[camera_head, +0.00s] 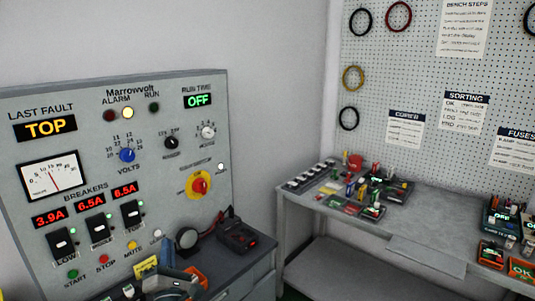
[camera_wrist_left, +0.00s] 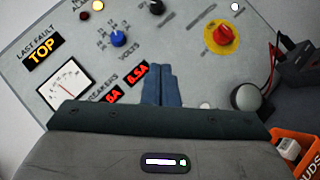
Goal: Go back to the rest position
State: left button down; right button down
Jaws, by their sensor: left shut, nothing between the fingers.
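My left gripper (camera_head: 168,258) shows at the bottom of the head view, low in front of the grey control panel (camera_head: 75,185). In the left wrist view its blue fingers (camera_wrist_left: 160,85) are together, with nothing between them. They point toward the panel's lower part and cover some of its breaker area in that view. A gap to the panel cannot be judged. My right gripper is not in view.
A dark meter (camera_head: 237,236) and a round grey knob-like object (camera_head: 187,238) stand on the ledge right of my left gripper. An orange bin (camera_wrist_left: 292,150) is close by. A workbench (camera_head: 400,232) with cluttered trays stands at right under a pegboard (camera_head: 430,75).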

pick_arm(q)
jog(key=s+d+f+m+g+h, duration=0.4)
jog(key=s+f+m+h, duration=0.25)
jog(key=m, duration=0.45)
jog(key=s+d+f+m+g+h, duration=0.4)
jog(key=s+f+m+h, duration=0.25)
jog(key=m, duration=0.45)
jog(key=s+a+f+m+g+y, duration=0.2)
jog(key=s+a+f+g+y, duration=0.15)
jog(key=s, duration=0.45)
jog(key=s+a+f+m+g+y, duration=0.2)
jog(key=s+a+f+m+g, duration=0.15)
jog(key=s, duration=0.45)
jog(key=s+a+f+m+g+y, duration=0.2)
jog(key=s+a+f+g, duration=0.15)
jog(key=s, duration=0.45)
notch_tip(320, 180, down, 32)
jog(key=a+g, duration=0.2)
jog(key=s+a+f, duration=0.1)
jog(key=s+f, duration=1.7)
jog(key=shift+s+a+f+n+g, duration=0.2)
jog(key=shift+s+f+n+g, duration=0.1)
jog(key=shift+s+n+g, duration=0.05)
